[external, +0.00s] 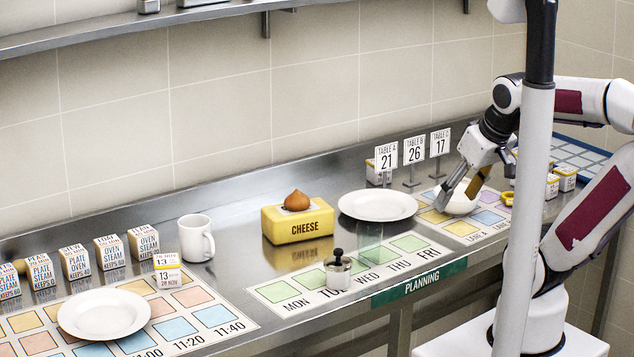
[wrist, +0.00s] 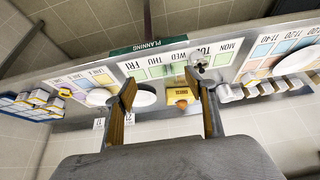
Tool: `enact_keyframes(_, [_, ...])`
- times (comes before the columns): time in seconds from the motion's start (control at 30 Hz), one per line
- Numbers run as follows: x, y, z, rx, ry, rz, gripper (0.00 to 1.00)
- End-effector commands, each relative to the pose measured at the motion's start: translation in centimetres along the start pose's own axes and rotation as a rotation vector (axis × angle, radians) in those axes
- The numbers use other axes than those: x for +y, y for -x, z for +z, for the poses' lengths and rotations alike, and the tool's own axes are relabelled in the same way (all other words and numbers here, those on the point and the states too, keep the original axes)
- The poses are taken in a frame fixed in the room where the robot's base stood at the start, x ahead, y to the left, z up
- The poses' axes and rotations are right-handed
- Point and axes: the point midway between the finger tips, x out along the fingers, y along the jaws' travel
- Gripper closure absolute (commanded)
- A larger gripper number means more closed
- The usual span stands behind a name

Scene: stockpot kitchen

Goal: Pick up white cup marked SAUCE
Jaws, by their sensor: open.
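No SAUCE marking is readable in either view. A plain white mug (external: 196,238) stands upright on the counter left of the yellow CHEESE block, its handle to the right. Small white-and-yellow containers (external: 552,187) stand at the right near the blue tray; their lettering is too small to read. My gripper (external: 458,197) is open, its fingers overlapping a white bowl (external: 462,203) in the external view. In the wrist view my gripper (wrist: 167,87) has nothing between its fingers at close range, and the bowl (wrist: 98,97) appears beyond, left of them.
The CHEESE block (external: 297,222), a white plate (external: 377,205) and a small black-knobbed container (external: 338,270) occupy the middle counter. Table number signs (external: 414,150) stand behind the bowl. Several labelled boxes (external: 75,262) and another plate (external: 104,314) are at left. A shelf (external: 150,22) runs above.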

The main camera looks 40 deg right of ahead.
Motion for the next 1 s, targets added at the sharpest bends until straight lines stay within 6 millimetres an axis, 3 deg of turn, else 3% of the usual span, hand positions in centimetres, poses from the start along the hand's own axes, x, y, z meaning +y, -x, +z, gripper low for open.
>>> enact_keyframes(0.27, [1.8,-2.0,-3.1,0.052,0.046,0.060,0.45])
enact_keyframes(0.6, [4.5,-6.2,-9.6,0.177,0.190,0.152,0.45])
enact_keyframes(1.0, [4.6,-11.7,-15.8,0.322,0.406,0.160,0.45])
